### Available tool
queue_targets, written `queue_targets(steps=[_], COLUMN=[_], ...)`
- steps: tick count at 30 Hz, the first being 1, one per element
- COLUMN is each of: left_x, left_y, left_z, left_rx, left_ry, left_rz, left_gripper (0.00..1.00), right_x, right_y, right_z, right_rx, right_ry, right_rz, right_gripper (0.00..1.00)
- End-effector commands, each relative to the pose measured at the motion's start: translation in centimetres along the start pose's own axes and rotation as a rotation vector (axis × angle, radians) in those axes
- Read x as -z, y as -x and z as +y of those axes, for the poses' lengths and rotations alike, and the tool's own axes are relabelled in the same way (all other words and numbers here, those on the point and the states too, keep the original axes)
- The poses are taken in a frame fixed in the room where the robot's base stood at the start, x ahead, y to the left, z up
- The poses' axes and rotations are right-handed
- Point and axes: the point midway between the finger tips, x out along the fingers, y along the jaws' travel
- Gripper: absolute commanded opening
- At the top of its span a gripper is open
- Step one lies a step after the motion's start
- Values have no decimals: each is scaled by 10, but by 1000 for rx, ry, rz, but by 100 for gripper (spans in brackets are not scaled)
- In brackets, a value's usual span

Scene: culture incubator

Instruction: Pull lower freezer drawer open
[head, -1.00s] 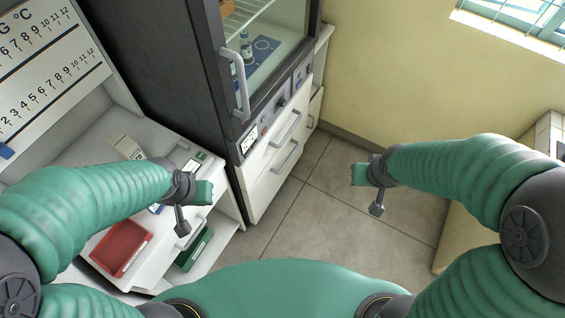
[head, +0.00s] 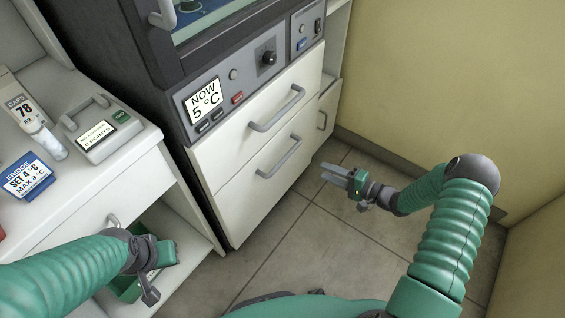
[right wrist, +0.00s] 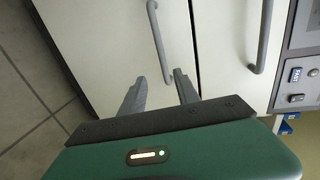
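The lower freezer drawer (head: 245,196) is a white front panel with a grey bar handle (head: 279,157), and it sits flush and closed. The handle shows in the right wrist view (right wrist: 159,42) beyond my fingertips. My right gripper (head: 334,172) is to the right of the lower drawer front in the head view, fingers pointing towards it. The right wrist view shows its two fingers (right wrist: 158,78) apart with nothing between them, not around the handle. My left gripper (head: 165,275) is at the lower left by the side cabinet; its finger opening is unclear.
The upper drawer (head: 225,144) with its own handle (head: 277,108) is closed above. A control panel reading 5 °C (head: 205,100) tops it. A white cabinet (head: 100,190) stands left, a yellow wall (head: 430,80) right. Tiled floor (head: 300,250) in front is clear.

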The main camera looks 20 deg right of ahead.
Motion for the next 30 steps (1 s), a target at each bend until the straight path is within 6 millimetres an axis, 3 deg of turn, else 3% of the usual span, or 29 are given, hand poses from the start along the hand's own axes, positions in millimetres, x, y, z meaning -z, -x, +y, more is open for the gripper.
queue_targets(steps=[5, 18, 24, 30], left_x=[-3, -14, -15, -15], left_y=[-12, -58, -64, -64], left_z=[0, 0, 0, 0], left_rx=[0, 0, 0, 0], left_ry=[0, 0, 0, 0], left_rz=[1, 0, 0, 0], left_gripper=[0, 0, 0, 0], right_x=[-2, 0, 0, 1], right_y=[-32, -142, -164, -166], right_z=[1, 4, 0, -2], right_rx=[-1, 0, -2, -2], right_ry=[3, 1, 2, 1], right_rz=[-4, -2, -1, 0], right_gripper=[38, 38, 38, 38])
